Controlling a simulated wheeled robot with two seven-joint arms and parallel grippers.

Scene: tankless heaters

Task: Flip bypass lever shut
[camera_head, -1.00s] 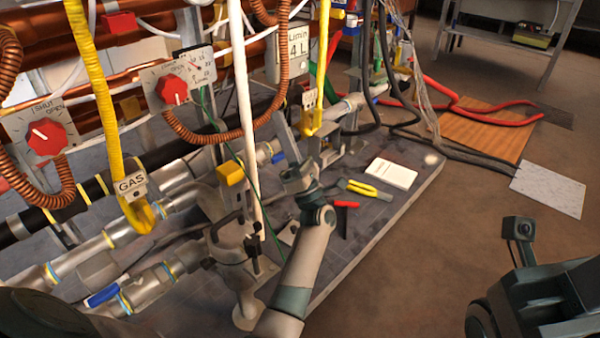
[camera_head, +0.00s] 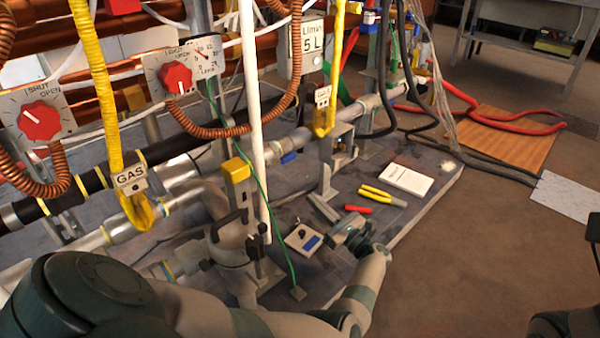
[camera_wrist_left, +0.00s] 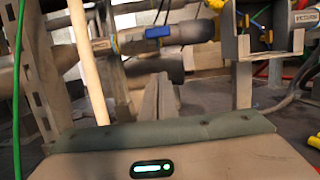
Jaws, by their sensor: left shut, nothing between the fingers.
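A small blue lever (camera_head: 288,157) sits on the steel pipe behind the bench, and in the left wrist view a blue handle (camera_wrist_left: 165,31) lies roughly along the pipe. No label tells me whether it is the bypass lever. My left gripper (camera_head: 314,200) is over the bench, in front of and to the right of the blue lever, apart from it. Its fingers (camera_wrist_left: 158,95) are together and empty, pointing towards the pipe. A yellow-topped part (camera_head: 236,170) stands on the nearer pipework. My right gripper's fingers are not visible.
A white hanging pipe (camera_head: 250,110) and a thin green wire stand left of my left gripper. Yellow-handled pliers (camera_head: 375,192), a red-handled tool (camera_head: 358,209), a white booklet (camera_head: 408,180) and a small knobbed box (camera_head: 303,238) lie on the bench. Red dials (camera_head: 177,78) hang at left.

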